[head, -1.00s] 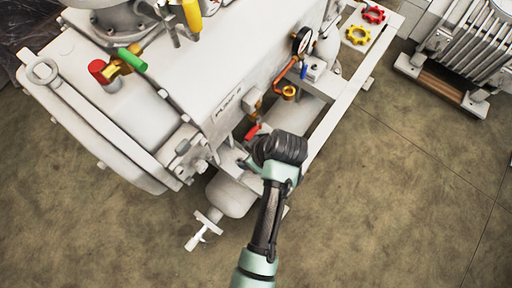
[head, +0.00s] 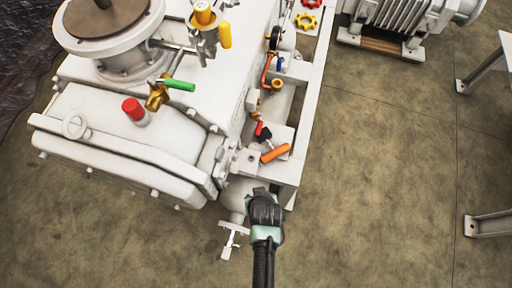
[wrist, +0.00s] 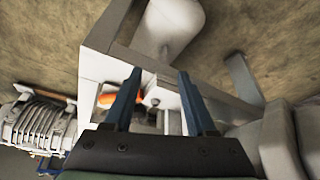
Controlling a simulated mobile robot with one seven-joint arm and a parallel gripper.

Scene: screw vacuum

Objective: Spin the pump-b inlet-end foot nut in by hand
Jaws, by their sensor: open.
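The white pump (head: 190,90) fills the left of the head view, on a pale frame (head: 311,110). My gripper (head: 258,192) is near the frame's front corner, above a rounded white vessel. In the wrist view my gripper (wrist: 159,72) has its two blue fingers apart, with nothing held between them. A small round grey fastener (wrist: 152,101) shows between the fingers on a pale plate. I cannot tell whether it is the foot nut. No other part is clearly the inlet-end foot nut; it may be hidden or too small.
An orange handle (head: 275,153) lies at the frame corner, close to my gripper; it also shows beside the left finger in the wrist view (wrist: 107,100). A red-tipped fitting (head: 260,128) is behind it. A finned motor (head: 390,15) stands back right.

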